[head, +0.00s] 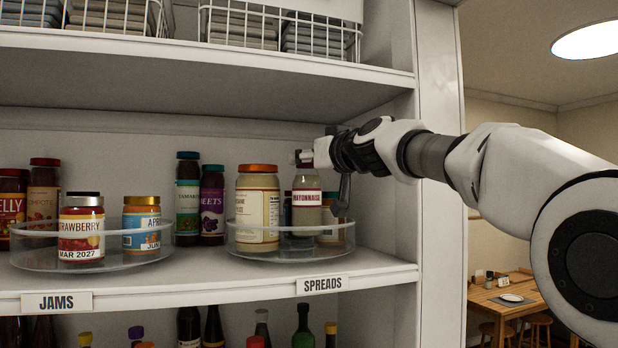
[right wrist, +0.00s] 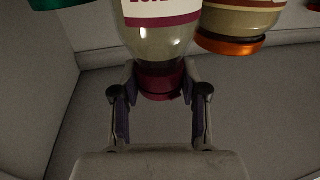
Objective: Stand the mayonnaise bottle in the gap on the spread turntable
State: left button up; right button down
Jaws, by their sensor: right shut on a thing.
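The mayonnaise bottle (head: 307,208), clear with a pale filling and a dark red label band, is upright over the spread turntable (head: 250,246) in the head view. My right gripper (head: 308,168) is shut on its top end. In the right wrist view the gripper (right wrist: 160,88) has one finger on each side of the bottle's dark red cap (right wrist: 160,84); the bottle (right wrist: 157,45) also shows there. The bottle's lower end is behind the turntable's clear rim, and I cannot tell whether it touches the base. My left gripper is out of view.
An orange-lidded jar (head: 257,208) stands close left of the bottle on the turntable. A small jar (head: 331,228) is partly hidden at right. The jam turntable (head: 90,262) is further left. The upper shelf (head: 220,70) is above, and a side wall (head: 400,180) is at right.

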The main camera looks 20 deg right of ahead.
aim_at(313, 173)
jog(key=f, duration=0.1)
jog(key=f+b, duration=0.1)
jog(key=f, duration=0.1)
jog(key=shift+s, duration=0.4)
jog(key=shift+w, duration=0.35)
jog(key=shift+f, duration=0.2)
jog(key=c, duration=0.7)
grip_release()
jog(key=shift+s, duration=0.1)
jog(key=shift+c, duration=0.2)
jog(key=shift+o, duration=0.6)
jog(key=shift+s+r, duration=0.1)
jog(key=shift+r, duration=0.1)
